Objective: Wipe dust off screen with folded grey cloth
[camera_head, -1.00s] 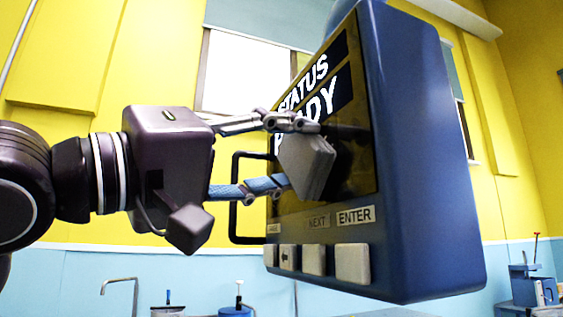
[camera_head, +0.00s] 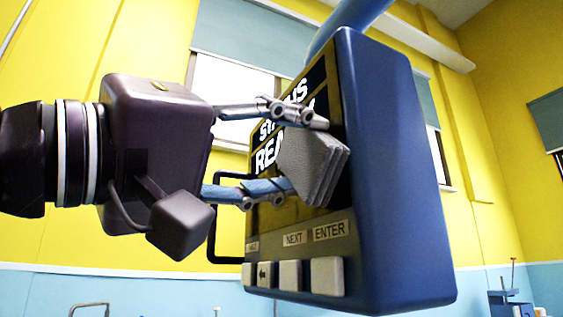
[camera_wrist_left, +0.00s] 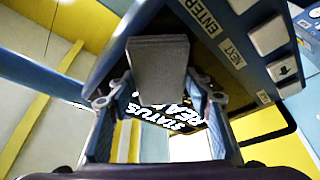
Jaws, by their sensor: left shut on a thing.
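The folded grey cloth (camera_head: 318,168) is a layered pad held between the fingertips of my left gripper (camera_head: 305,155). The gripper is shut on it. In the left wrist view the cloth (camera_wrist_left: 158,68) sits between the two fingers, in front of the screen. The dark screen (camera_head: 285,212) is on a blue panel (camera_head: 395,190) and shows white "STATUS" and "READY" text, partly covered by the gripper and cloth. The cloth is at the right part of the screen; I cannot tell whether it touches. Dust is hard to make out. My right gripper is not in view.
Buttons (camera_head: 327,276) labelled "NEXT" and "ENTER" line the panel below the screen. A black handle (camera_head: 213,225) stands out at the panel's left side. A blue arm (camera_head: 345,25) supports the panel from above. Blue equipment (camera_head: 508,302) stands far back at lower right.

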